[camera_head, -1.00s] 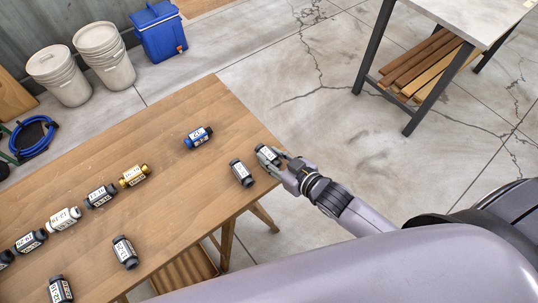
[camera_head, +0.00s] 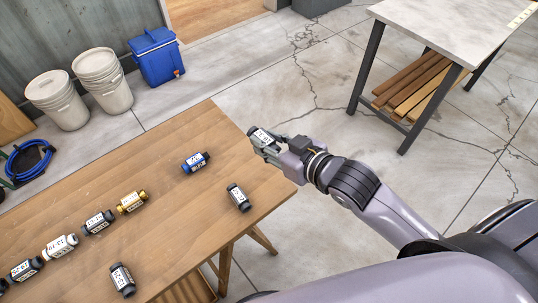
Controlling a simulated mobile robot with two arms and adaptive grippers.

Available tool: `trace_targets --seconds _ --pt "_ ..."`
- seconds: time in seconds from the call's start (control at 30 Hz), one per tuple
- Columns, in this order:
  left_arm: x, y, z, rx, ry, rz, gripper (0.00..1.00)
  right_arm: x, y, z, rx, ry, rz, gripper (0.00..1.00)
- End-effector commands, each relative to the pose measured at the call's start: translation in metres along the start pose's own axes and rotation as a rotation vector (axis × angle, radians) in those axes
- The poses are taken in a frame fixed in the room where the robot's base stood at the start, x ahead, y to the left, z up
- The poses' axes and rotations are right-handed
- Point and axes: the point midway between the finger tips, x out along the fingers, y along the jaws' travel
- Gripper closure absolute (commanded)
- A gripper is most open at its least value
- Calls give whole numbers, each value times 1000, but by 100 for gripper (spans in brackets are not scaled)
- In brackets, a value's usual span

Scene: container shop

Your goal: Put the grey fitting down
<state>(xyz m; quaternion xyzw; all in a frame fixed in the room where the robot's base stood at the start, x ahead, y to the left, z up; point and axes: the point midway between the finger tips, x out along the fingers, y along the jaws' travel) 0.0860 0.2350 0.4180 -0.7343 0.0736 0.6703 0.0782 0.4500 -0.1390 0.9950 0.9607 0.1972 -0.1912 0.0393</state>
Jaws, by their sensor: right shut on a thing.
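My right gripper (camera_head: 279,150) is shut on a grey fitting (camera_head: 261,137) with a white label. It holds the fitting raised near the right corner of the wooden table (camera_head: 222,128); the exact height over the top is hard to tell. Another dark grey fitting with a white label (camera_head: 238,198) lies on the table below and left of the gripper. A blue fitting (camera_head: 195,162) lies farther left. My left gripper is not in view.
A gold fitting (camera_head: 132,202) and several grey, white and dark fittings lie in a row toward the left. A dark fitting (camera_head: 122,279) lies near the front edge. A light-topped table (camera_head: 448,32) stands at the upper right. The table's back middle is bare.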

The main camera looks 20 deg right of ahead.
Motion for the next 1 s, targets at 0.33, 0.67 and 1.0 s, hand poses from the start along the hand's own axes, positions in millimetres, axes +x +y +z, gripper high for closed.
trace_targets --seconds 0.33,0.67,1.0 --pt "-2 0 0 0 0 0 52 -6 2 -20 3 3 6 100" --pt "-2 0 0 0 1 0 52 1 43 -96 73 17 173 100" --pt "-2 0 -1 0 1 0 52 -18 72 -164 147 7 349 100"
